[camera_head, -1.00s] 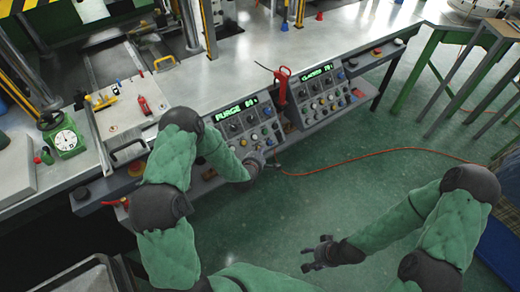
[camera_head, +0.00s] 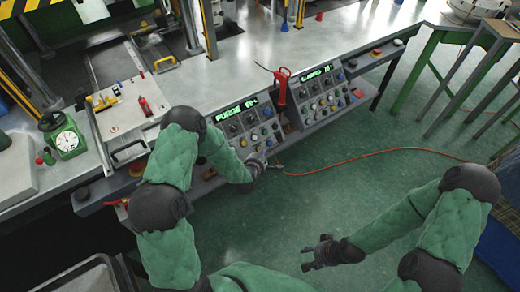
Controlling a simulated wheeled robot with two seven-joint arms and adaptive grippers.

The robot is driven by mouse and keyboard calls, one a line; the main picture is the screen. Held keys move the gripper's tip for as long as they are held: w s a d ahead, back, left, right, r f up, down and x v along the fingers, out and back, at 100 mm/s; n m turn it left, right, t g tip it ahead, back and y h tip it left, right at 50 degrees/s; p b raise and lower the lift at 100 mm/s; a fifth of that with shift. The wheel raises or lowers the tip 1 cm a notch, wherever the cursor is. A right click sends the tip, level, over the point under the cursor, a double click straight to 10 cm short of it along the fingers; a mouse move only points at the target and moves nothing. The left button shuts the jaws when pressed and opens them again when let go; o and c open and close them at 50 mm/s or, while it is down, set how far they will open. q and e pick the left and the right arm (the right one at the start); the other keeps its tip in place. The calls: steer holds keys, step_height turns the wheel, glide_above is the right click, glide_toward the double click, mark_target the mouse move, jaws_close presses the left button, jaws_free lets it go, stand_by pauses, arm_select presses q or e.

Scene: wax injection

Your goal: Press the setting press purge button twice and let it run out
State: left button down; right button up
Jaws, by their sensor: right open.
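The setting press control panel (camera_head: 237,132) stands at the bench's front edge, with several knobs and buttons. Its green display (camera_head: 236,111) reads "PURGE" and a number that looks like 60. My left gripper (camera_head: 262,163) is at the panel's lower right corner. It is small and dark here, so its fingers and any contact with a button cannot be made out. The purge button cannot be told apart from the others. My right gripper (camera_head: 310,253) is open and empty over the floor.
A second panel (camera_head: 322,98) to the right has a lit display that seems to read "CLAMPED". A red-handled tool (camera_head: 281,88) stands between the panels. An orange hose (camera_head: 380,156) lies on the open green floor. A green dial gauge (camera_head: 66,141) stands at left.

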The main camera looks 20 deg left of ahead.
arm_select(q)
steer(key=s+d+r+p, duration=0.2)
steer(key=d+r, duration=0.1)
steer(key=shift+s+r, duration=0.1)
steer(key=shift+s, duration=0.05)
stand_by(0.3)
stand_by(0.6)
steer(key=s+d+f+m+g+h, duration=0.1)
steer(key=s+d+f+m+g, duration=0.1)
steer(key=s+m, duration=0.5)
steer(key=s+d+f+m+g+h, duration=0.1)
steer(key=s+f+m+g, duration=0.3)
steer(key=s, duration=0.8)
steer(key=s+d+f+m+g+h, duration=0.2)
steer(key=s+m+g, duration=0.4)
steer(key=s+m, duration=0.4)
step_height(320, 180, down, 2)
steer(key=shift+s+d+f+m+g, duration=0.1)
steer(key=shift+s+d+m+g, duration=0.2)
steer(key=shift+d+m, duration=0.35)
steer(key=shift+d, duration=0.1)
stand_by(2.0)
